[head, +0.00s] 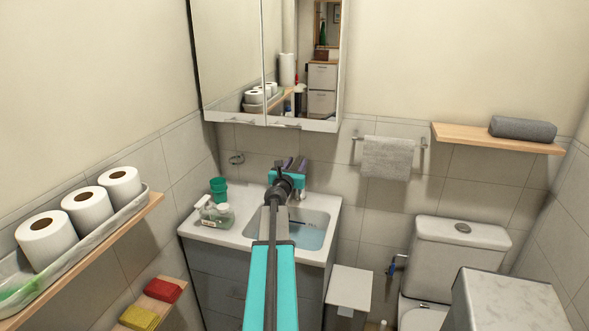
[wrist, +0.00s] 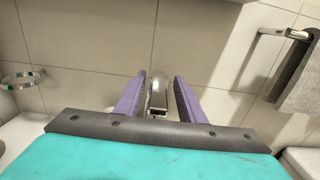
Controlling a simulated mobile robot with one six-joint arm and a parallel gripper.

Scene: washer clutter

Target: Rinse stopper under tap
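My gripper (head: 294,164) reaches over the back of the sink in the head view. In the wrist view its purple fingers (wrist: 159,82) are apart, one on each side of the chrome tap (wrist: 157,97). Gaps show between the tap and both fingers. In the head view a small part of the tap (head: 301,190) shows beside my arm, which hides the rest. The sink basin (head: 310,237) holds bluish water. I cannot make out a stopper in either view.
The mirror cabinet (head: 270,60) hangs above. A grey towel (head: 387,157) hangs on a rail to the right. A shelf with paper rolls (head: 87,208) juts out at left; the toilet (head: 455,250) is at right.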

